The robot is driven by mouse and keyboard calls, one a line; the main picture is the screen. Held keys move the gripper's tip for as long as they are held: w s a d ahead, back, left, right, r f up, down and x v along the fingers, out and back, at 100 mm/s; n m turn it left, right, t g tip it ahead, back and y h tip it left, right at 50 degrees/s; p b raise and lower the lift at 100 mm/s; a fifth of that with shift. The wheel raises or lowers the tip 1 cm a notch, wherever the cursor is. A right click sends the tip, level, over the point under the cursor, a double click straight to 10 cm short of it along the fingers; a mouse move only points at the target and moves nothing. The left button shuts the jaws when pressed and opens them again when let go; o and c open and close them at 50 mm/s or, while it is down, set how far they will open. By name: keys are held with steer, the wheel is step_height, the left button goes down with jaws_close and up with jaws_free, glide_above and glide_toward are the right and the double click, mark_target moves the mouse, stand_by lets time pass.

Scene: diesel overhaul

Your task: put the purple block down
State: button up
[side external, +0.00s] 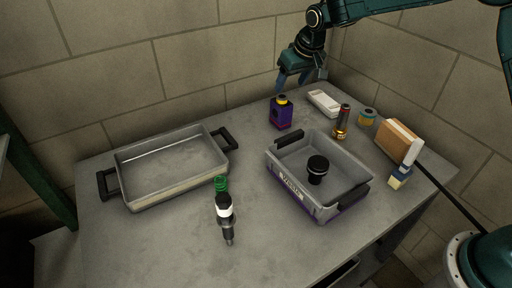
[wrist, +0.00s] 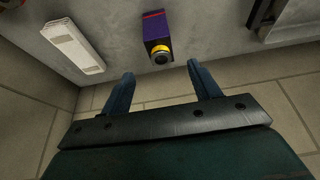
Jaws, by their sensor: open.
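The purple block (side external: 281,113) stands upright on the grey table, toward its back edge. It has a yellow ring and a dark round cap on top. In the wrist view the purple block (wrist: 156,33) is beyond my fingertips, roughly in line with the gap between them. My gripper (side external: 292,82) is open and empty, above and behind the block, apart from it. In the wrist view both fingers of my gripper (wrist: 161,80) are spread, with nothing between them.
A white box (side external: 324,103), a gold-and-black cylinder (side external: 342,122) and a brown block (side external: 397,139) stand to the right. A grey bin (side external: 328,206) holding a black round part (side external: 317,169) is in front. A metal tray (side external: 170,168) and a green-topped injector (side external: 224,208) are left.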

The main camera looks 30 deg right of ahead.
steer(key=s+d+r, duration=0.2)
steer(key=s+r, duration=0.5)
steer(key=s, duration=0.3)
steer(key=s+d+r, duration=0.2)
steer(key=s+r, duration=0.4)
steer(key=s, duration=0.3)
steer(key=s+d+f+t, duration=0.1)
steer(key=s+f, duration=0.1)
steer(key=s, duration=1.9)
steer(key=shift+s, duration=0.4)
